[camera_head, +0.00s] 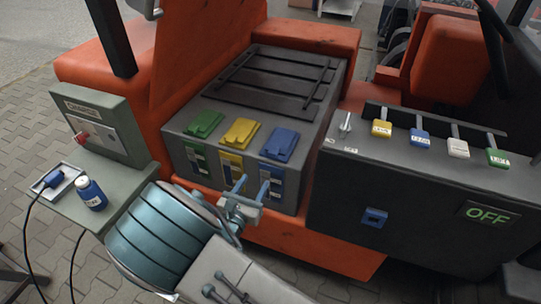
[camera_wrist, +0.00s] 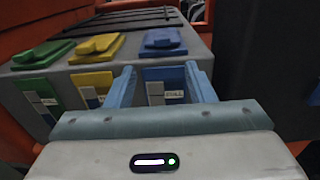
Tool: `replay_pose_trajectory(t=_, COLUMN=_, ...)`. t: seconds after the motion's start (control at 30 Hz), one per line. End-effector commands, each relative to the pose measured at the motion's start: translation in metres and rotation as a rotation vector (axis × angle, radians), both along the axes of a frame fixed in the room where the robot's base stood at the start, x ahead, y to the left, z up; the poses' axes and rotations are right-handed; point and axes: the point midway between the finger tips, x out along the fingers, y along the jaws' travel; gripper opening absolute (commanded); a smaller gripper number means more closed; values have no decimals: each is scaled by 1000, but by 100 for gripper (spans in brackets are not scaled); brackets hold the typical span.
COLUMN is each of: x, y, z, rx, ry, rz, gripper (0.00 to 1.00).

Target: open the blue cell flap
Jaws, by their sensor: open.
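The blue cell flap (camera_head: 281,145) lies down on the top front edge of the grey battery box, at the right end of a row of three. It also shows in the wrist view (camera_wrist: 163,39), beyond my fingertips. Below it on the box's front face is a blue-framed labelled panel (camera_wrist: 164,92). My gripper (camera_head: 252,186) is open and empty, in front of this face and lower than the flap. In the wrist view its two blue fingers (camera_wrist: 160,78) stand apart, framing the panel. They appear clear of the flap.
The yellow flap (camera_head: 241,132) and green flap (camera_head: 203,124) lie left of the blue one. A dark console (camera_head: 410,180) with coloured tags and an OFF display (camera_head: 487,214) stands right. A side shelf (camera_head: 122,192) at left holds a blue bottle (camera_head: 91,194) and a charger panel.

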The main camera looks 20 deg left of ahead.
Motion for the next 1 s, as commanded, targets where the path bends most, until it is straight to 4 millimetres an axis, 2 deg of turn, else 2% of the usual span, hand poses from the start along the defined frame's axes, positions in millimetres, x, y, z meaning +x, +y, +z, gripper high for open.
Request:
replay_pose_trajectory(t=0.4, x=84, y=-8, z=2, rx=3, ry=-1, rz=-7, gripper=49)
replay_pose_trajectory(t=0.6, x=116, y=-11, z=1, rx=3, ry=1, rz=-6, gripper=49)
replay_pose_trajectory(t=0.8, x=129, y=-12, z=1, rx=3, ry=1, rz=-5, gripper=49)
replay_pose_trajectory(t=1.0, x=130, y=-12, z=1, rx=3, ry=1, rz=-5, gripper=49)
